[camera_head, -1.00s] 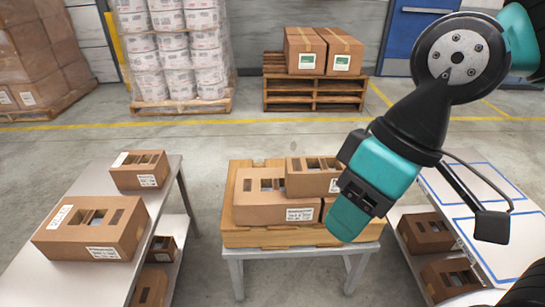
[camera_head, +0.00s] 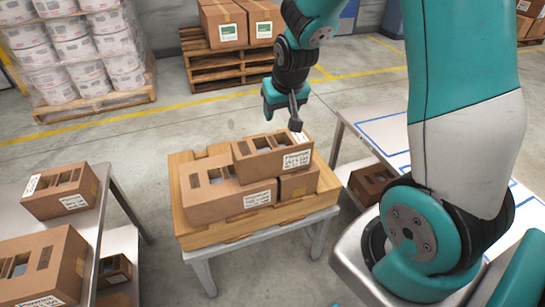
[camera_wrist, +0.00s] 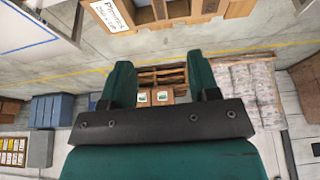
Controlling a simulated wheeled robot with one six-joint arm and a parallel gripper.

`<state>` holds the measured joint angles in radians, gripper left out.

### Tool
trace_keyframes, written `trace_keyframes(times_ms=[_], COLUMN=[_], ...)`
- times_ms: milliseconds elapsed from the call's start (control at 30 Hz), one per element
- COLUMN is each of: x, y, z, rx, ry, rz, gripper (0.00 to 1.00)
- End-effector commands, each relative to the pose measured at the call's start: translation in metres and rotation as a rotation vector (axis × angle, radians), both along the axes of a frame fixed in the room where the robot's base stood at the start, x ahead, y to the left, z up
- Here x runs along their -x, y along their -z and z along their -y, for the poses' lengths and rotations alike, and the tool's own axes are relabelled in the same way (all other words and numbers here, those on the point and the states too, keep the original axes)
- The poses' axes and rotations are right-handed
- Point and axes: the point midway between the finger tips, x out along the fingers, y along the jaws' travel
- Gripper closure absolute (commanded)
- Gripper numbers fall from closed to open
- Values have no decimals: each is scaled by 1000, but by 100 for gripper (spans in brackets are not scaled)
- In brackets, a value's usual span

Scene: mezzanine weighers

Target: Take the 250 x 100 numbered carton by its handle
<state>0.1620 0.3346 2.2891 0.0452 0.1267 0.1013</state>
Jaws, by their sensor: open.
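Several brown cartons with slots on top and white labels sit on a wooden pallet on the middle table. The upper carton (camera_head: 272,160) rests on a lower right carton (camera_head: 299,184); a wider carton (camera_head: 222,199) lies beside them at left. The labels are too small to read surely, so I cannot tell which carton is 250 x 100. My gripper (camera_head: 285,105) is open and empty, above and behind the upper carton, apart from it. In the wrist view its two teal fingers (camera_wrist: 160,80) stand apart, with part of a labelled carton (camera_wrist: 145,14) at the top edge.
The left table bears cartons (camera_head: 60,190) (camera_head: 38,265), with more on a shelf below. The right table (camera_head: 385,128) has blue outlines and a shelved carton (camera_head: 370,184). Pallets with cartons (camera_head: 236,24) and wrapped white stacks (camera_head: 75,50) stand behind. Floor between the tables is free.

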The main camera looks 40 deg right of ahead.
Motion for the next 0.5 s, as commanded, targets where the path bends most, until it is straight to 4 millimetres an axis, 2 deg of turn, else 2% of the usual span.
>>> trace_keyframes(times_ms=[300, 500], x=[-23, -37], y=[63, 96], z=[9, 13], rx=[-1, -1], ry=[3, 2], rz=[-6, -4], gripper=[45, 45])
